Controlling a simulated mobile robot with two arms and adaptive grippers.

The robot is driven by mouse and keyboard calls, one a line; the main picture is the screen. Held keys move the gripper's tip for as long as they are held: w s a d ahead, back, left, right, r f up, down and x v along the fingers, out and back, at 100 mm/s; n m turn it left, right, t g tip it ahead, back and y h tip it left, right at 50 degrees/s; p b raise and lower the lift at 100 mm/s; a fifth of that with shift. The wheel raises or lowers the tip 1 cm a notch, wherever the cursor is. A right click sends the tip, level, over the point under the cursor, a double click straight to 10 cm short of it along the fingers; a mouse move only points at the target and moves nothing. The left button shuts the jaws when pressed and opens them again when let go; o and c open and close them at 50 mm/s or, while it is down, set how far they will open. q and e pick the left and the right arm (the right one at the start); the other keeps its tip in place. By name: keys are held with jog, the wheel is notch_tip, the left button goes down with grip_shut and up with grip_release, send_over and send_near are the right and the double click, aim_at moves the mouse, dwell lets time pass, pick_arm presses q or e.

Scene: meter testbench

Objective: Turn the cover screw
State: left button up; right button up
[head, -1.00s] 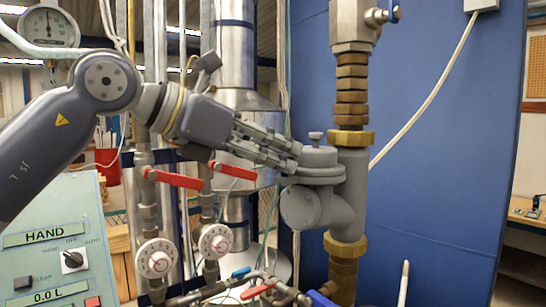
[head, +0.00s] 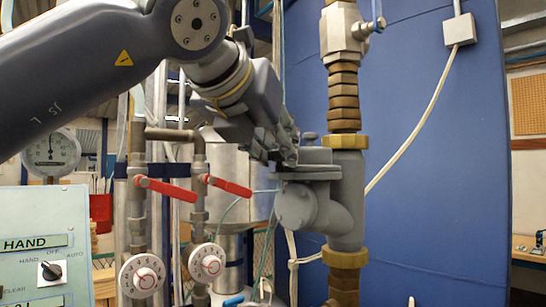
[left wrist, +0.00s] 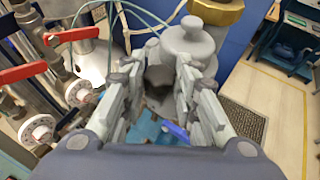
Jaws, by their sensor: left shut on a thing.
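My right gripper is not in view.
Two red valve levers (head: 165,189) and dials (head: 141,275) stand left of the meter. A vertical brass-fitted pipe (head: 343,95) rises beside the cover. A control panel (head: 40,235) is at the lower left. A blue wall (head: 430,160) lies behind, right.

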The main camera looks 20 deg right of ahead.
pick_arm(q)
jog(key=shift+r, duration=0.15)
dwell(0.3)
jog(key=o, duration=1.1)
jog(key=shift+c, duration=0.2)
jog(key=shift+s, duration=0.1)
jog(key=v, duration=1.1)
jog(key=shift+s+a, duration=0.2)
jog(key=shift+s, duration=0.15)
